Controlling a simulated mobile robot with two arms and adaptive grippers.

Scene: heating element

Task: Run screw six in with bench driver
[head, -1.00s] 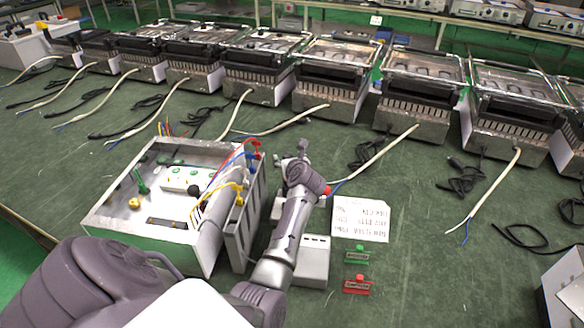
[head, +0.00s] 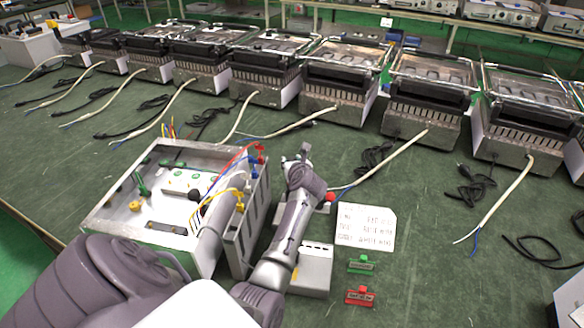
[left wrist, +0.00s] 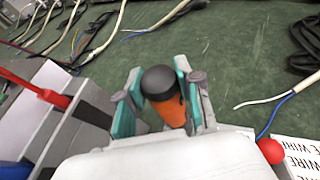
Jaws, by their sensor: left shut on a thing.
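My left gripper (head: 303,152) is over the green bench, just right of the open metal box (head: 150,237). In the left wrist view, its teal-padded fingers (left wrist: 160,104) are shut on the bench driver (left wrist: 172,112), which has an orange handle with a black end. The driver's shaft and tip are hidden, and the driver cannot be made out in the head view. The box holds a pale block (head: 182,180) with green parts, and coloured wires run to its right side. I cannot tell which screw is screw six. My right gripper is not in view.
A printed card (head: 365,228), a small grey box (head: 313,268), a green tag (head: 361,264) and a red tag (head: 360,295) lie right of my arm. A row of grills (head: 340,75) with trailing cables stands behind. The bench at right centre is mostly clear.

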